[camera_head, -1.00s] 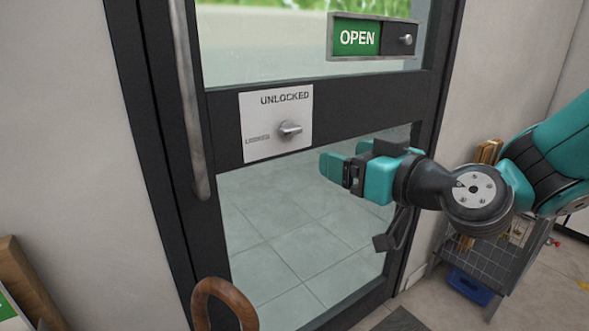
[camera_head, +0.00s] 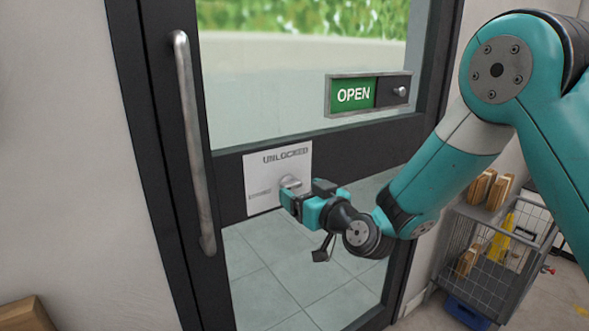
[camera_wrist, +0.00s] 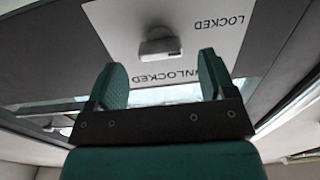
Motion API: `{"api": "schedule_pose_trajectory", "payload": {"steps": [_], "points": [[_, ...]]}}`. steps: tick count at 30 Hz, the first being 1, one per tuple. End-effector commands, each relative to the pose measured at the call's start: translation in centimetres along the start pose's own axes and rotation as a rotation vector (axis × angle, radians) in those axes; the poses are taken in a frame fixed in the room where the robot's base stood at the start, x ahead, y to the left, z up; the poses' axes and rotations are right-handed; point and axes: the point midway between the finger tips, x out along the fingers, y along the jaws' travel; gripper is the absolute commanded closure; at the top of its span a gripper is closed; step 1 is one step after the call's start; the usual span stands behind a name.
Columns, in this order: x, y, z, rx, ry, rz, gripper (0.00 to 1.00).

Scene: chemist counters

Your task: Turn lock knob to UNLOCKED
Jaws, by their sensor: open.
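The lock knob (camera_head: 291,183) is a small grey lever on a white plate (camera_head: 262,182) fixed to the door's dark crossbar. The plate reads UNLOCKED along its top and LOCKED at its lower left. Which label the knob points to is hard to tell. My gripper (camera_head: 291,199) is at the plate, just below the knob, and partly covers it in the head view. In the wrist view, my gripper (camera_wrist: 160,78) has its two teal fingers spread apart, with the knob (camera_wrist: 159,45) ahead of the gap between them. The fingers do not appear to touch it.
A long metal door handle (camera_head: 192,145) runs upright left of the plate. An OPEN sign with a slider (camera_head: 353,95) is on the glass above right. A wire cart (camera_head: 488,250) stands at the right. Floor shows through the lower glass.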

Motion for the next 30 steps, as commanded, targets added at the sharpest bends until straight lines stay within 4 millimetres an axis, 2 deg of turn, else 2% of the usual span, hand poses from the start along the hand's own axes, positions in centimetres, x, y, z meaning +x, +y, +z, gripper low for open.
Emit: {"api": "schedule_pose_trajectory", "payload": {"steps": [1,3,7,18,24,25,30], "points": [[0.8,-0.1,-0.5,0.000,-0.001,-0.003,0.23],[1.9,-0.1,-0.4,-0.001,0.000,-0.002,0.23],[3.1,-0.1,-0.1,0.000,-0.001,-0.002,0.23],[3.6,0.0,0.1,0.001,0.000,0.000,0.23],[3.5,0.0,0.1,0.001,0.000,0.001,0.69],[3.5,0.0,0.1,0.001,0.000,0.001,0.73],[3.5,0.1,0.0,0.005,0.000,0.001,0.73]]}}
